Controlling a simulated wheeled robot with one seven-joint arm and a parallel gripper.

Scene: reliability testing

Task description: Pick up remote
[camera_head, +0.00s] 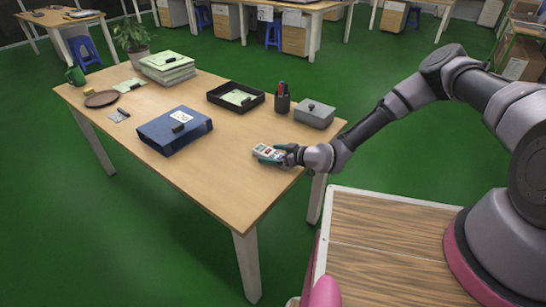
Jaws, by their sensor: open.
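The remote (264,150) is a small light-coloured handheld with dark and reddish buttons, near the right edge of the wooden table (215,190). My gripper (277,155) reaches in from the right, low at the tabletop, with its fingers at the right end of the remote. The gripper is open. Its fingers hide part of the remote. At this size I cannot tell whether they touch it or whether it lies flat on the table.
A grey lidded box (314,114), a pen cup (282,99) and a black tray (217,98) stand behind. A blue binder (174,131) lies left. Papers (167,67), a brown plate (102,98) and a green mug (75,76) are farther left. The front table area is clear.

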